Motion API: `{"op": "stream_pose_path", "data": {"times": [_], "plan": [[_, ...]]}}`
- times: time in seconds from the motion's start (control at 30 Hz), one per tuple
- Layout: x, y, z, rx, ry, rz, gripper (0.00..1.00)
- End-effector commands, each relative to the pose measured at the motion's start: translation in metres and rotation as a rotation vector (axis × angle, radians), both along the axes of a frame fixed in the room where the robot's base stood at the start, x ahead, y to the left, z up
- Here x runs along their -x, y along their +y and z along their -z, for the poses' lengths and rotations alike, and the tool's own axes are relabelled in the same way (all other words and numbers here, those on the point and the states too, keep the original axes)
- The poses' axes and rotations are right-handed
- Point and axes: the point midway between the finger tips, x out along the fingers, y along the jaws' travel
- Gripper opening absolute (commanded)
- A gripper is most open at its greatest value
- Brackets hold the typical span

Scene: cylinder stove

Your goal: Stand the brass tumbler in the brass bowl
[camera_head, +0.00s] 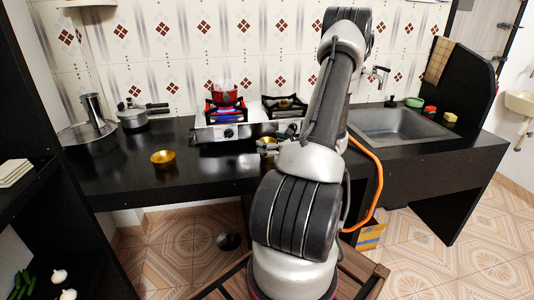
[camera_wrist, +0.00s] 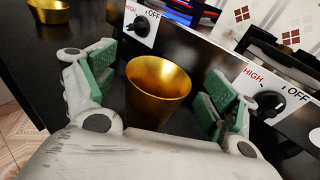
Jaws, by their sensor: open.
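The brass tumbler (camera_wrist: 156,92) stands upright on the black counter in front of the stove in the wrist view. My gripper (camera_wrist: 158,100) is open, with one green-padded finger on each side of the tumbler; small gaps show on both sides. In the head view the tumbler (camera_head: 267,138) is small and partly hidden by my arm and gripper. The brass bowl (camera_head: 163,158) sits on the counter to the left of the stove. It also shows in the wrist view (camera_wrist: 48,12) at the top left, cut by the edge, and looks empty.
Steel pots (camera_head: 88,134) stand at the far left. A sink (camera_head: 390,124) is at the right. The counter between bowl and tumbler is clear.

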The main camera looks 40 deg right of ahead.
Motion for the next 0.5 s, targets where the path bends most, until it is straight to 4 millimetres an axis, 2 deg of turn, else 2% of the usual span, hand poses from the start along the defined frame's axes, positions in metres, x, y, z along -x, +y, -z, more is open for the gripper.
{"op": "stream_pose_path", "data": {"times": [0.13, 0.37, 0.5], "plan": [[-0.0149, 0.0013, 0.0024, 0.0, 0.001, -0.002, 0.86], [-0.0163, 0.0011, 0.0027, 0.0, 0.001, -0.001, 0.86], [-0.0162, 0.0011, 0.0026, 0.0, 0.001, -0.001, 0.62]]}}
